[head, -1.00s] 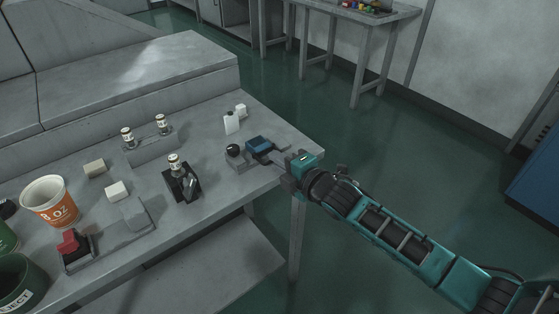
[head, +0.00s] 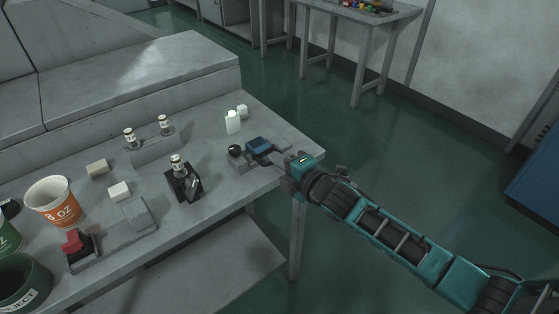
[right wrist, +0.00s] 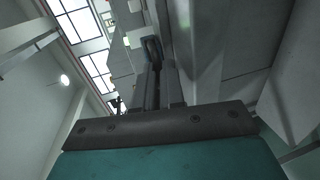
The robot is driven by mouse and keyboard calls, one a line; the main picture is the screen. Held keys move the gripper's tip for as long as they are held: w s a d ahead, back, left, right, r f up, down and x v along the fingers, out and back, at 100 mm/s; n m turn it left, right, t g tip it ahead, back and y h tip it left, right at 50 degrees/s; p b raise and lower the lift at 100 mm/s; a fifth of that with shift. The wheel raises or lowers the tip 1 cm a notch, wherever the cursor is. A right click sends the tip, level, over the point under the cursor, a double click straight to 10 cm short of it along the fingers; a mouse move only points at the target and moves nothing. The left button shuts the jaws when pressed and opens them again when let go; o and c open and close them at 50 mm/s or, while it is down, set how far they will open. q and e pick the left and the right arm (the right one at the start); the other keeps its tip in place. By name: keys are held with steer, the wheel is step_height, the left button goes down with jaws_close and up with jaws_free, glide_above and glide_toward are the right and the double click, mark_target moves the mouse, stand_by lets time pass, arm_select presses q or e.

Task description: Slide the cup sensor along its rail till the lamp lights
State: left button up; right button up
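The cup sensor, a small block with a blue top (head: 259,144), sits on a grey base near the table's right edge. A black ball (head: 235,151) stands just left of it. My right gripper (head: 270,156) reaches in from the right, with its fingertips at the sensor's near side. In the right wrist view its two fingers (right wrist: 158,85) lie close together. The exact contact is hidden. A white box (head: 233,125) behind the sensor has a small bright white top (head: 232,113), which looks like a lit lamp. My left gripper is out of view.
A black stand with a vial (head: 178,165), a grey block with two vials (head: 153,150), pale blocks (head: 119,191) and a red switch (head: 73,241) are on the table. An orange and white cup (head: 54,204) and a dark green bin (head: 24,285) stand at left.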

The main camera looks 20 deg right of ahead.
steer(key=shift+o, duration=1)
steer(key=v, duration=1.3)
steer(key=shift+f+p, duration=0.15)
steer(key=shift+p, duration=0.25)
steer(key=s+a+f+m+g+h, duration=0.3)
steer(key=s+f+m, duration=0.9)
steer(key=m, duration=0.7)
step_height(320, 180, down, 2)
steer(key=shift+f+g, duration=0.2)
steer(key=shift+g, duration=0.1)
